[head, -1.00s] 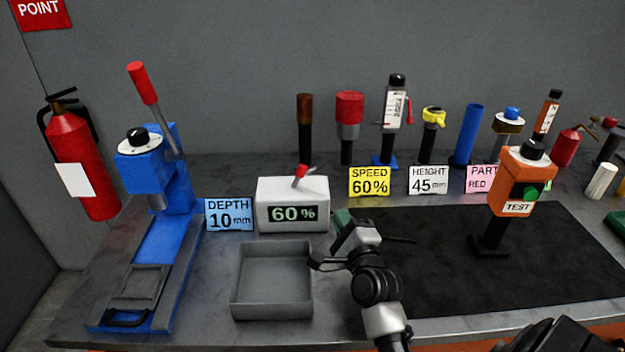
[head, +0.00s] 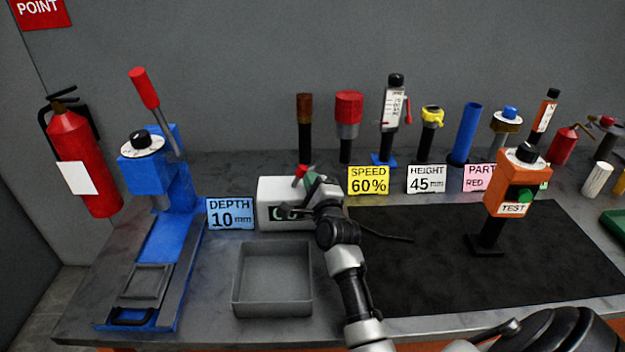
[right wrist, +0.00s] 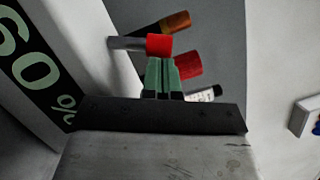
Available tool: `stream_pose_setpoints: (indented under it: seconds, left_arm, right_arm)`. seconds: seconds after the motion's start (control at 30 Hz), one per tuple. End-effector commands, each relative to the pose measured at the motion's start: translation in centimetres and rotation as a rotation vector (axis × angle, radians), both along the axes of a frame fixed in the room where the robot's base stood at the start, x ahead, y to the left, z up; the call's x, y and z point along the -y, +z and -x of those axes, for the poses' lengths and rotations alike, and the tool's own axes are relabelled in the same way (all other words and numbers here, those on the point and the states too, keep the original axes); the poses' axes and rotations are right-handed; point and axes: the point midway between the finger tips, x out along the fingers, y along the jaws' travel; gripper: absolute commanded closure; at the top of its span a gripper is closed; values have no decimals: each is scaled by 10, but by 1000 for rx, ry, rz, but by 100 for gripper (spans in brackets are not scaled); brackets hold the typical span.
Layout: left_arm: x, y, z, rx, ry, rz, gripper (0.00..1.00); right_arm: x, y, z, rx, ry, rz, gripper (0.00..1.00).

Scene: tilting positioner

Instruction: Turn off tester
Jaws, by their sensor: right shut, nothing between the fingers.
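An orange tester (head: 506,190) labelled TEST stands on a black post on the dark mat, with a black knob on top and a green button on its front. A white box (head: 270,191) with a 60 % display has a red-tipped toggle lever (head: 301,171) on top. My right gripper (head: 311,180) is at this box, partly covering its display. In the right wrist view its green fingertips (right wrist: 160,72) are together and empty, just by the red lever tip (right wrist: 158,45); I cannot tell whether they touch. My left gripper is not in view.
A grey open tray (head: 272,312) sits in front of the box. A blue press (head: 160,235) stands left. Cards stand by the box: blue DEPTH (head: 230,213), yellow SPEED (head: 368,181). Several tools line the back. The dark mat (head: 420,270) is mostly clear.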

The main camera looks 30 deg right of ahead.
Motion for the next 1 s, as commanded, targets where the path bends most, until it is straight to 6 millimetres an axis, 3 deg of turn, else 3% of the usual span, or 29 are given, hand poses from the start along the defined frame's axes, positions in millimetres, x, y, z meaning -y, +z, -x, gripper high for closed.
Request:
stream_pose_setpoints:
  seconds: [1.0]
  left_arm:
    - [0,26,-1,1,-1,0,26]
  right_arm:
    - [-6,9,-3,-76,2,120,100]
